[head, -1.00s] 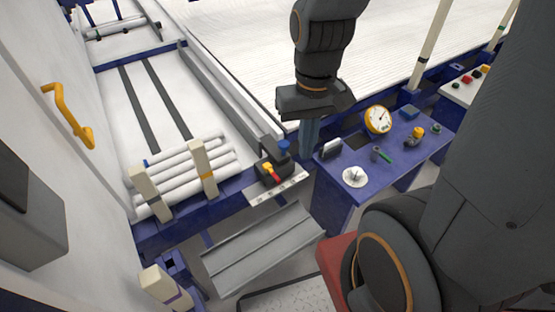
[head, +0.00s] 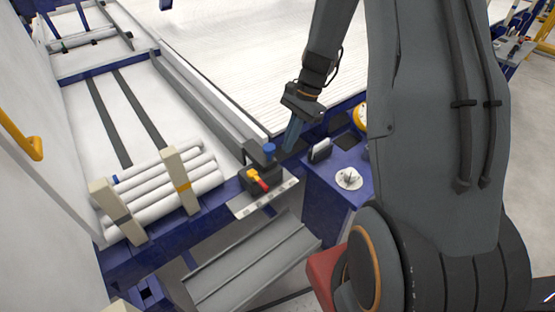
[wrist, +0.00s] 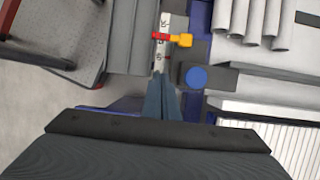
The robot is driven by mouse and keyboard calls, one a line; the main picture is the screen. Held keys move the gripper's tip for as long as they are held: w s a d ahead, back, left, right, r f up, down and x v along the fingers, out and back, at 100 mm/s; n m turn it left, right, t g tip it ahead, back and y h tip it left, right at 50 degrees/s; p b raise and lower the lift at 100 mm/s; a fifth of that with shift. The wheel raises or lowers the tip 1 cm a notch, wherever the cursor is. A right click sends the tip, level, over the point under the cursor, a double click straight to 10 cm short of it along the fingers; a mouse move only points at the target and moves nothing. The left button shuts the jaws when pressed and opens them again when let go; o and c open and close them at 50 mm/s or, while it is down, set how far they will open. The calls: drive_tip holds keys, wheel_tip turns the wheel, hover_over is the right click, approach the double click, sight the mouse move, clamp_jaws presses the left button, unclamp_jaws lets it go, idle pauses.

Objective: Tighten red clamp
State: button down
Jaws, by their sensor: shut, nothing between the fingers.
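The red clamp is a small red lever (head: 264,186) with a yellow part (head: 252,174) on a dark block at the end of the pipe rack. The red piece (wrist: 161,37) and the yellow piece (wrist: 182,41) also show near the top of the wrist view. A round blue knob (head: 269,149) stands on the same fixture, and it is right of my fingers in the wrist view (wrist: 196,77). My gripper (head: 289,148) is shut and empty, with its blue-grey fingers pointing down beside the fixture, apart from the red lever. The fingertips (wrist: 160,80) lie below the lever in the wrist view.
White pipes (head: 165,180) lie behind cream posts (head: 182,180) left of the clamp. A blue bench (head: 335,175) with a white disc (head: 348,178) stands to the right. A sloped grey metal tray (head: 250,262) lies below the clamp.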

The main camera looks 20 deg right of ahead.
sight(258, 180)
drive_tip(key=s+a+f, duration=0.2)
drive_tip(key=a+f, duration=0.5)
drive_tip(key=f, duration=0.1)
drive_tip(key=shift+s+f, duration=0.15)
drive_tip(key=shift+f, duration=0.1)
